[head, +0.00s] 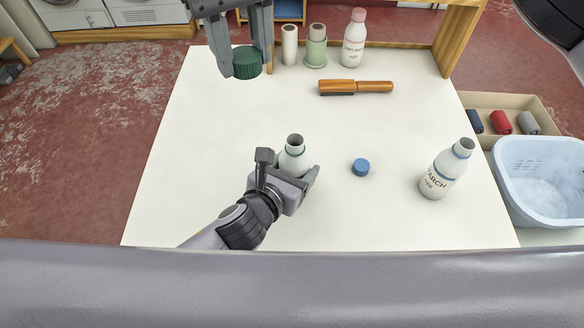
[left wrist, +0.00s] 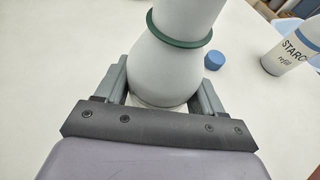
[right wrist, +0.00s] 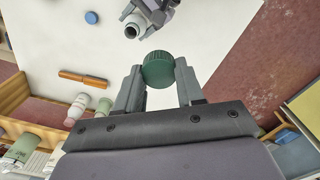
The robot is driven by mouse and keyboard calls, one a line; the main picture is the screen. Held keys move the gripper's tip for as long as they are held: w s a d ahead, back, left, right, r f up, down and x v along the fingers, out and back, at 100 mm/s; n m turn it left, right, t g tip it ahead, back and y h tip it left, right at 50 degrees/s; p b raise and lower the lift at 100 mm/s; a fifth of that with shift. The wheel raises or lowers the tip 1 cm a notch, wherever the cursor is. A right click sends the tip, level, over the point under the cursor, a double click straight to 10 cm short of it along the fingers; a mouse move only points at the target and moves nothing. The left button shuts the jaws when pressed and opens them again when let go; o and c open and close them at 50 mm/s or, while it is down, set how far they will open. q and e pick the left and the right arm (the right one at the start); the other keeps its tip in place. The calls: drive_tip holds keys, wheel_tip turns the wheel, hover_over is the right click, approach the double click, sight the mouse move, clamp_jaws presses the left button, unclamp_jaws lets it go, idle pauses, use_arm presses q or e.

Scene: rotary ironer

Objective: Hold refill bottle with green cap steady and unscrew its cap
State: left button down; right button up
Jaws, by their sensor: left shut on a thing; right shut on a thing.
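The refill bottle (head: 293,158) is white with a green ring at its neck. It stands on the white table with its mouth open and uncapped. My left gripper (head: 288,175) is shut around its body; the left wrist view shows the bottle (left wrist: 175,60) between both fingers. The green cap (head: 247,62) is apart from the bottle, up and to the left in the head view. My right gripper (head: 246,50) is shut on the cap and holds it in the air. The cap also shows between the fingertips in the right wrist view (right wrist: 158,70).
A blue cap (head: 361,167) lies right of the held bottle. An open starch bottle (head: 446,168) stands farther right, beside a light blue basket (head: 540,180). A wooden-handled brush (head: 355,87), rolls and a pink-capped bottle (head: 354,38) are at the back. The table's left side is clear.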

use_arm(q)
drive_tip(key=shift+c, duration=0.6)
unclamp_jaws()
